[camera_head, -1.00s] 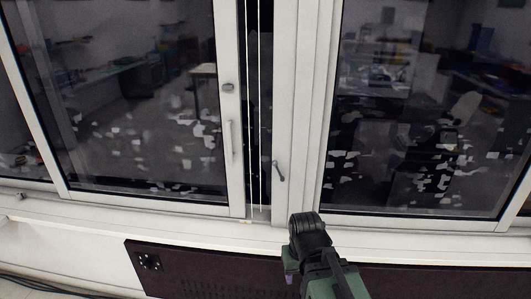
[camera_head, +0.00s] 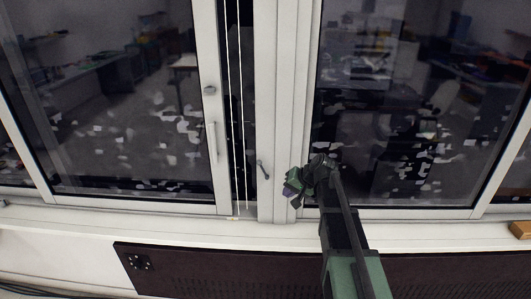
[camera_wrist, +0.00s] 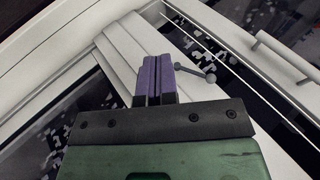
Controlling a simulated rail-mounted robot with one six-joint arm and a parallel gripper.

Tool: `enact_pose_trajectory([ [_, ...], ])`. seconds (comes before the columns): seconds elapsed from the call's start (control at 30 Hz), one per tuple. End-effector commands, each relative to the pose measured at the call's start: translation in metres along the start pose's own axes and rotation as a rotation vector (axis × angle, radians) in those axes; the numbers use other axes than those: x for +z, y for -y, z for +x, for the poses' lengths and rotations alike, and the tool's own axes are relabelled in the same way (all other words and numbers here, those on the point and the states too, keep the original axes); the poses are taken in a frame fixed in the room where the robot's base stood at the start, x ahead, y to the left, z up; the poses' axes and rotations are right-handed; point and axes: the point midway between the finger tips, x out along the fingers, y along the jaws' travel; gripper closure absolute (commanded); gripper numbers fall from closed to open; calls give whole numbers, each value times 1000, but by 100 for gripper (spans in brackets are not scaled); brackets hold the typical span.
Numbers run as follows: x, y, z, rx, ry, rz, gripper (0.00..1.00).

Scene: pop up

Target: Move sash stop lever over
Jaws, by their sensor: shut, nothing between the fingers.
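The sash stop lever is a small dark grey lever (camera_head: 262,170) on the white upright window post, right of the narrow gap with cords. In the wrist view the lever (camera_wrist: 195,72) lies just right of my fingertips, with rounded ends. My gripper (camera_head: 291,188) is just right of and a little below the lever in the head view. In the wrist view my gripper (camera_wrist: 154,62) shows its purple fingers shut together, with nothing between them. I see no contact with the lever, and the distance in depth is hard to tell.
White cords (camera_head: 238,110) run down the gap. A white sill (camera_head: 170,217) and dark radiator panel (camera_head: 190,265) lie below. A wooden block (camera_head: 521,230) sits at far right.

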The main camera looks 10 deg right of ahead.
Motion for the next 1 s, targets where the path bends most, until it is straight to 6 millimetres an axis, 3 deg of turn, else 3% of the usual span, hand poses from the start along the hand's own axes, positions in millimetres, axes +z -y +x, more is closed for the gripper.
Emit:
enact_pose_trajectory([
  [0.03,-56,11,-3,-105,-84,53,100],
  [0.1,-98,26,-5,-245,-190,120,100],
  [0.17,-115,37,-7,-321,-249,159,100],
  [0.3,-119,42,-12,-357,-301,184,100],
  [0.43,-120,43,-4,-356,-298,182,100],
  [0.8,-141,63,59,-355,-295,181,100],
  [1.0,-148,71,77,-354,-295,180,100],
])
